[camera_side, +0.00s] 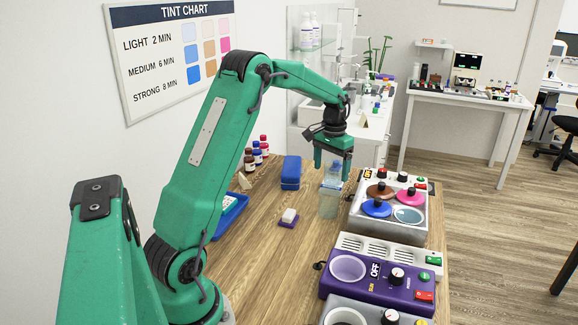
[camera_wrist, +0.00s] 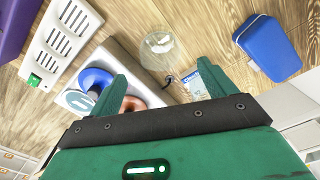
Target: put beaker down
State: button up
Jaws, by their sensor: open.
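A clear glass beaker (camera_side: 329,207) appears to stand upright on the wooden table (camera_side: 262,250), left of the multi-pot unit. It also shows in the wrist view (camera_wrist: 158,46), beyond my fingertips. A pale blue and white item with printed lettering (camera_wrist: 196,84) shows between the fingers in the wrist view, partly hidden by my gripper.
The multi-pot unit (camera_side: 376,228) with coloured lids is close on the right. A purple heater (camera_side: 375,292) is nearer the camera. A blue case (camera_side: 291,170), a white block on a purple base (camera_side: 289,216), several bottles (camera_side: 257,153) and a blue tray (camera_side: 232,217) are left.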

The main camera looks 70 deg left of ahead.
jog(key=s+d+r+m+t, duration=0.1)
jog(key=s+d+r, duration=0.3)
jog(key=d+r, duration=0.25)
jog(key=s+d+r+m+t, duration=0.1)
jog(key=s+d+r+t, duration=0.1)
jog(key=s+d+r, duration=0.45)
jog(key=s+d+f+m+t, duration=0.1)
jog(key=s+d+f+t, duration=0.1)
jog(key=s+d, duration=0.9)
jog(key=shift+s+d+f+m+t, duration=0.2)
jog(key=shift+s+d+m+t, duration=0.15)
jog(key=shift+s, duration=0.7)
